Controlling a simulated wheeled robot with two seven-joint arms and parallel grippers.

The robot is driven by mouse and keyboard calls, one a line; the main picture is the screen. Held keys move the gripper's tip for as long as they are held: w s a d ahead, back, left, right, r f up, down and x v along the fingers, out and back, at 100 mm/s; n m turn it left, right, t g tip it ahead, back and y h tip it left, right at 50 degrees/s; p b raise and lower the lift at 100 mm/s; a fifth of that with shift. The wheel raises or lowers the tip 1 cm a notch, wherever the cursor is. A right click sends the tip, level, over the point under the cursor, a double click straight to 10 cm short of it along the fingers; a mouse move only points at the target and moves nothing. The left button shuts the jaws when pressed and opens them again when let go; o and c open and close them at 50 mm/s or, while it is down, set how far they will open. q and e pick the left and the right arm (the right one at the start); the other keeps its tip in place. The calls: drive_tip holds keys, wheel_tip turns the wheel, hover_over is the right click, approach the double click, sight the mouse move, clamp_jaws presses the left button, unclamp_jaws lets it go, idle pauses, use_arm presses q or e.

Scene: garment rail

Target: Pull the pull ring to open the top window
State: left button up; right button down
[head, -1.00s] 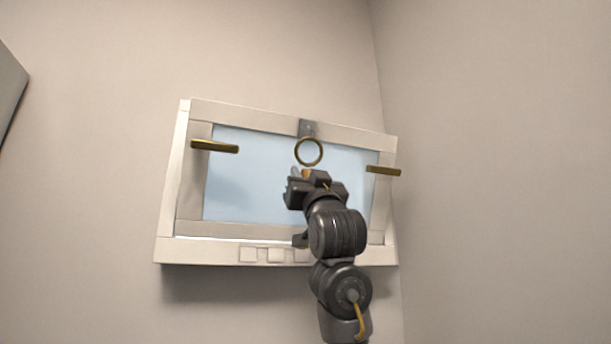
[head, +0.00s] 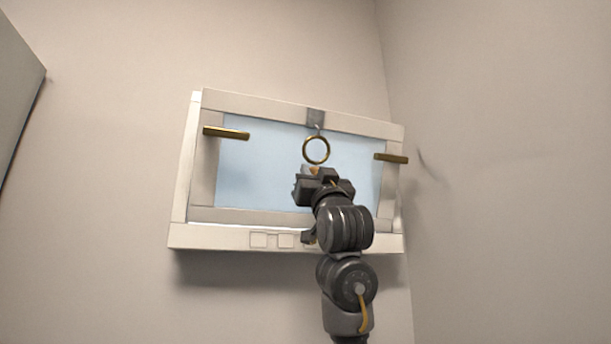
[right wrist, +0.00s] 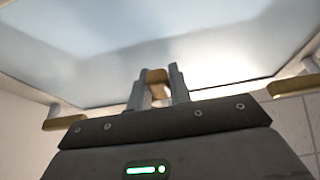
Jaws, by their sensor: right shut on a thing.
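The top window (head: 220,240) has a pale frame with light blue glass and sits high on the wall. From the here unclear pane position I cannot tell if it stands open. The brass pull ring (head: 327,143) hangs under a grey bracket at the middle of its top rail. My right gripper (head: 311,172) is at the ring's lower edge, in front of the glass. In the right wrist view its fingers (right wrist: 158,88) are closed around a brass-coloured piece, which looks like part of the ring. My left gripper is not in view.
Two brass bars stick out from the window, one at the left (head: 226,133) and one at the right (head: 391,158). A side wall (head: 490,190) stands close on the right. A grey panel (head: 15,100) shows at the far left.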

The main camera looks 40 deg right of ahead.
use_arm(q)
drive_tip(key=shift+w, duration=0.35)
use_arm(e)
drive_tip(key=c, duration=1.3)
unclamp_jaws()
use_arm(q)
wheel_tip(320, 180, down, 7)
drive_tip(key=b, duration=0.7)
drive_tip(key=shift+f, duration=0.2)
use_arm(e)
drive_tip(key=v, duration=1.1)
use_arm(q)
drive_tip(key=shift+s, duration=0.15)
